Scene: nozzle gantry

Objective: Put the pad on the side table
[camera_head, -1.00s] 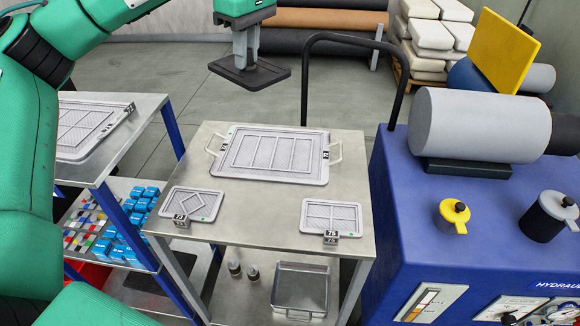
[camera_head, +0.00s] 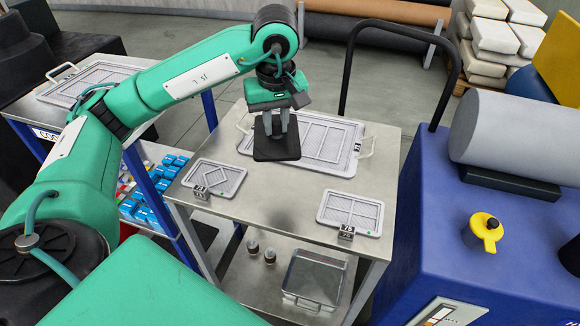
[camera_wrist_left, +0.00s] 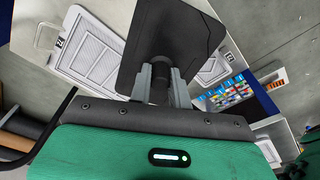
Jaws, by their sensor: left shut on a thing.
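The pad is a flat dark square plate (camera_head: 277,148) with a short stem on top. My left gripper (camera_head: 274,125) is shut on the stem, with the plate hanging below the fingers. In the head view the pad overlaps the left part of the large grey tray on the middle steel table (camera_head: 262,206); it appears held above it. In the left wrist view the pad (camera_wrist_left: 172,40) extends beyond the fingers (camera_wrist_left: 162,92) and hides part of what lies behind. Which table is the side table is not marked. My right gripper is not in view.
The middle table holds a large handled tray (camera_head: 315,135) and two small trays, left (camera_head: 214,179) and right (camera_head: 351,213). Another steel table (camera_head: 32,108) with a tray stands at left. A blue machine (camera_head: 447,240) stands at right, with a black rail (camera_head: 350,70) behind the table.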

